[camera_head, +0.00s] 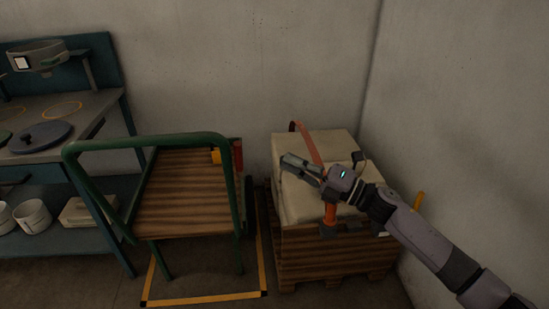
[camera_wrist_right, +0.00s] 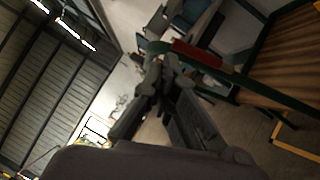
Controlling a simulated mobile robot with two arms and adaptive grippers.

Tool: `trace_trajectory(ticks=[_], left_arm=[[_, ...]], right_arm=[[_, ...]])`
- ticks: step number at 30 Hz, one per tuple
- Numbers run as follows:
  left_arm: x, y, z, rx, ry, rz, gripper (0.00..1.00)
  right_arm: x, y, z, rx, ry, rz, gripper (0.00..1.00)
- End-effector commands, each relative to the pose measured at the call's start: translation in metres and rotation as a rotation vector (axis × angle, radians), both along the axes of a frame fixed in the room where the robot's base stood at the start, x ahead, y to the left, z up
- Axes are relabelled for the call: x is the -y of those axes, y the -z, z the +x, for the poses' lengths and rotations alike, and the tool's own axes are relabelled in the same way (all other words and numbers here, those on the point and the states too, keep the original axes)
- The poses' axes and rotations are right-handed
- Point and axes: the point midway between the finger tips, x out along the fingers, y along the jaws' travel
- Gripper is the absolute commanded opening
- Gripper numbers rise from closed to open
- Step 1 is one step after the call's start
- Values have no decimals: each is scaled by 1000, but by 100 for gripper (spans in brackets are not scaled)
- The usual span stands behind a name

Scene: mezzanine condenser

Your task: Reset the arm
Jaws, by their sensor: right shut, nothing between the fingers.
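My right arm comes in from the lower right in the head view. My right gripper (camera_head: 300,166) is in front of the pale sacks or blocks on the wooden crate and points left. Its fingers are shut with nothing between them. In the right wrist view the gripper (camera_wrist_right: 155,75) shows dark fingers close together, with the room beyond. My left gripper is in neither view.
A green-framed cart (camera_head: 185,195) with a slatted wooden deck stands left of the wooden crate (camera_head: 335,255), which bears pale blocks (camera_head: 335,148) and an orange strap (camera_head: 307,143). A blue workbench (camera_head: 75,165) is at far left. Yellow floor marking (camera_head: 205,299) surrounds the cart. Walls close off the back and right.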

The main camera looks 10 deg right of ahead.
Motion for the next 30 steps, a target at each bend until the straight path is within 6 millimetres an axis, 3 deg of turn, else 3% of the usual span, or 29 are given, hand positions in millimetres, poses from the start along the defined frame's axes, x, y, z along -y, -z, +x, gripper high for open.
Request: trace_trajectory(ticks=[6,15,19,23,26,30], left_arm=[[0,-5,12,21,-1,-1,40],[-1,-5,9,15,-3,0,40],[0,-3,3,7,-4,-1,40],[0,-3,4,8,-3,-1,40],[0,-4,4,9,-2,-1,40],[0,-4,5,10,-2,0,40]], right_arm=[[14,-2,-10,1,0,-1,0],[15,-2,-10,0,1,0,0],[17,14,-5,-60,40,42,0],[33,70,10,-279,193,193,0],[53,140,13,-514,360,336,0],[80,242,-9,-819,585,501,0]])
